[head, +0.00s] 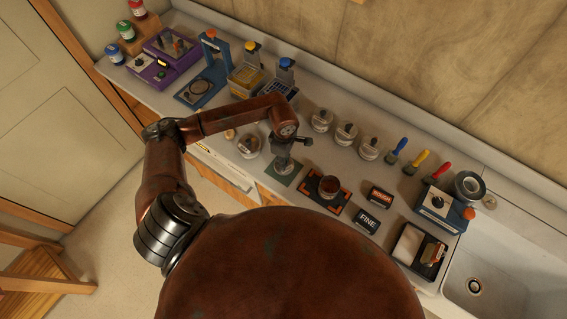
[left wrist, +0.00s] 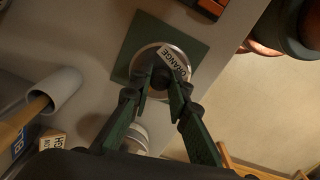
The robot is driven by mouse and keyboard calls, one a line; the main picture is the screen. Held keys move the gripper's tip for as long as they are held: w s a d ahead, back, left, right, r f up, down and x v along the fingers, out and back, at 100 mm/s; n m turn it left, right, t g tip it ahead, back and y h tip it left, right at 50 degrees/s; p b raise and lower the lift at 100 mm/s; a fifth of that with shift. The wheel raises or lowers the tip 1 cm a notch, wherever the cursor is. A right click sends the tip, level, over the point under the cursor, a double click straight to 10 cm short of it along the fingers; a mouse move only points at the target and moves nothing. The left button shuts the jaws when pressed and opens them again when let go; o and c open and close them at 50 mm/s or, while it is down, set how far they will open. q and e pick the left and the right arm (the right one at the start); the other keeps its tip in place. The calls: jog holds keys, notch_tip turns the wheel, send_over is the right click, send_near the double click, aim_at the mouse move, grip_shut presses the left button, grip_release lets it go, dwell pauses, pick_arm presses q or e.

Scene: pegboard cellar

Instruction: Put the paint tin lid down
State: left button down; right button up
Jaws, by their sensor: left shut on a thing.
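My left gripper (head: 287,154) points down at the counter, with its fingers closed on the paint tin lid (head: 284,169). In the left wrist view the lid (left wrist: 181,58) is a round silver-rimmed disc with a white "ORANGE" label, and the gripper (left wrist: 162,82) grips it near its middle. The lid is over a dark green square mat (head: 293,180), which also shows around it in the left wrist view (left wrist: 139,43). I cannot tell whether the lid touches the mat. An open tin (head: 329,187) with brown contents stands to the right. My right gripper is not in view.
The tin stands on a dark mat with orange corners (head: 310,184). A jar (head: 249,145) stands left of the gripper. Several lidded jars (head: 345,134) line the back. Dark "FINE" (head: 368,221) and "ROUGH" (head: 381,197) blocks lie right. A sink (head: 490,275) is far right.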

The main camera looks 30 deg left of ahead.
pick_arm(q)
jog(key=shift+w+a+f, duration=0.15)
jog(key=shift+w+f, duration=0.05)
jog(key=shift+f, duration=0.1)
notch_tip(320, 180, down, 2)
jog(key=shift+f+p, duration=0.15)
jog(key=shift+p, duration=0.5)
jog(key=shift+f, duration=0.3)
jog(key=shift+f, duration=0.1)
jog(key=shift+f, duration=0.15)
jog(key=c, duration=1.8)
grip_release()
